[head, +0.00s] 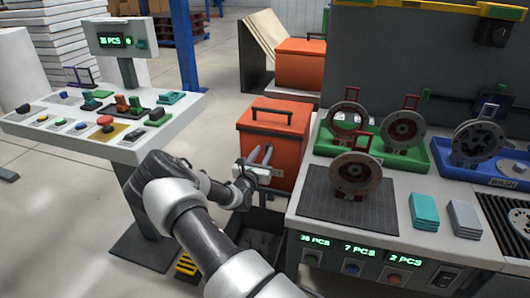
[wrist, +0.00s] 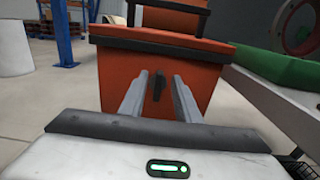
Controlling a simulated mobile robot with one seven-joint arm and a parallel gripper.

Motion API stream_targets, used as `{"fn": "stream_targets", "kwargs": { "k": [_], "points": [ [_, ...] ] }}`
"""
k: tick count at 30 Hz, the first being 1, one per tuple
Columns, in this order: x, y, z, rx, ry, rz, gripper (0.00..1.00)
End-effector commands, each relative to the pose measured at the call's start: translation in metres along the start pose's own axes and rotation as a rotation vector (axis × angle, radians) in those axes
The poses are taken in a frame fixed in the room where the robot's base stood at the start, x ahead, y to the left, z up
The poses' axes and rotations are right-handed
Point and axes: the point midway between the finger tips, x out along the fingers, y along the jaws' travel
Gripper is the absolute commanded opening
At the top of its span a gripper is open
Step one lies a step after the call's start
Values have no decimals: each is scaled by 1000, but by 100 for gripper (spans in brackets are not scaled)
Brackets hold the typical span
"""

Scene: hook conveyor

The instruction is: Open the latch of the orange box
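The orange box (head: 287,127) stands between the control desk and the workbench, with a dark handle on its lid. It also fills the middle of the wrist view (wrist: 118,77). Its latch (wrist: 158,86) is a small dark upright piece on the front face, below the lid edge. My gripper (head: 260,153) is in front of the box's front face. In the wrist view its two fingers (wrist: 160,88) are apart, one on each side of the latch. I cannot tell whether they touch the box. The latch is hidden behind my gripper in the head view.
A control desk (head: 75,145) with buttons and a screen stands at the left. The workbench (head: 305,205) at the right carries wheel-like parts on green and blue trays. Another orange box (head: 300,66) stands behind. A dark bin (head: 262,222) is on the floor below my gripper.

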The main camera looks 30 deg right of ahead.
Motion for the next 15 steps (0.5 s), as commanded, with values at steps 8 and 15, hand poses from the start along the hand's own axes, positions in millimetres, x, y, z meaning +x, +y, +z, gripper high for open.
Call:
{"fn": "stream_targets", "kwargs": {
  "k": [8,15],
  "points": [
    [28,0,0,2,0,-1,30],
    [30,0,0,1,0,-1,30]
  ]
}}
